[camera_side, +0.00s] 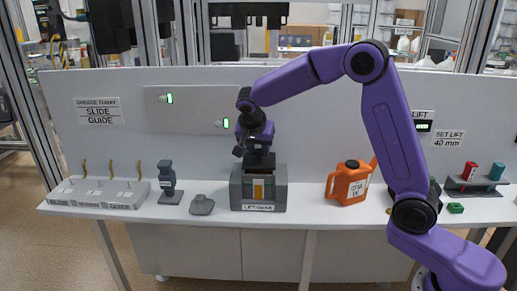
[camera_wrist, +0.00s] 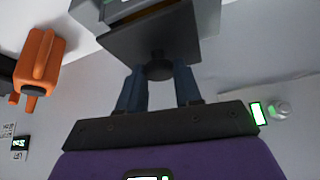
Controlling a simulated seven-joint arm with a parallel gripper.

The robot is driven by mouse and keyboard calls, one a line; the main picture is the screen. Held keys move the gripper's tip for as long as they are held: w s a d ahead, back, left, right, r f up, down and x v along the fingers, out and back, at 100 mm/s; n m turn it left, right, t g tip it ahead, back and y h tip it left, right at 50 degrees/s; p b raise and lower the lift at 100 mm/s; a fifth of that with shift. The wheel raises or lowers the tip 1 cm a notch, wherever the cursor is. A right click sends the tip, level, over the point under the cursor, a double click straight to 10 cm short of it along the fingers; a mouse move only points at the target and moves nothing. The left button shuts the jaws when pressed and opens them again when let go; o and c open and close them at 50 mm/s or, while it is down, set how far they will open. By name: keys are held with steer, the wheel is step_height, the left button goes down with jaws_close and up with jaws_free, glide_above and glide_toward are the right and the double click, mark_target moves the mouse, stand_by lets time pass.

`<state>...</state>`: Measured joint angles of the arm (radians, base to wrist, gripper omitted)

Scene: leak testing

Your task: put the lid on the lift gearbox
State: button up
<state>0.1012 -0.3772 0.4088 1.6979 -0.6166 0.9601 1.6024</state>
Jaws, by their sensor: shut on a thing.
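The lift gearbox (camera_side: 235,190) is a grey box with an orange strip on its front and a label reading roughly "LIFT GEAR". My gripper (camera_side: 257,148) is directly above it, pointing down. In the wrist view my gripper's two blue fingers (camera_wrist: 158,88) are closed on the round dark knob of the lid (camera_wrist: 130,43). The dark lid (camera_side: 258,162) is at the top of the gearbox in the side view. The gearbox (camera_wrist: 205,14) also shows behind the lid in the wrist view. I cannot tell whether the lid touches or sits fully on it.
An orange oil can (camera_side: 347,184) stands right of the gearbox. Left are a dark upright device (camera_side: 168,182), a small grey block (camera_side: 201,205) and labelled grey trays (camera_side: 98,194). A rack with red and teal cylinders (camera_side: 475,184) is far right. A white panel (camera_side: 310,120) stands behind.

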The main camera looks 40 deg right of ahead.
steer(key=shift+f, duration=0.85)
steer(key=o, duration=1.1)
steer(key=v, duration=1.8)
steer(key=s+a+f+n+g+y, duration=0.1)
steer(key=s+f+n+y, duration=0.1)
steer(key=s+f+n, duration=0.35)
steer(key=s+a+f+n+y, duration=0.1)
steer(key=s+a+f+n, duration=0.1)
steer(key=s+n, duration=0.55)
steer(key=s+d+f+n, duration=0.2)
steer(key=s+n, duration=0.1)
steer(key=s, duration=0.4)
steer(key=s+d+f+n+g+y, duration=0.1)
steer(key=s+d+f+n, duration=0.1)
steer(key=s, duration=0.5)
steer(key=s+d+f+n+g+y, duration=0.1)
steer(key=s+d+f+n, duration=0.1)
steer(key=s+f+n, duration=0.2)
steer(key=shift+s+f+n, duration=0.15)
steer(key=shift+s+n, duration=0.75)
steer(key=shift+s, duration=0.8)
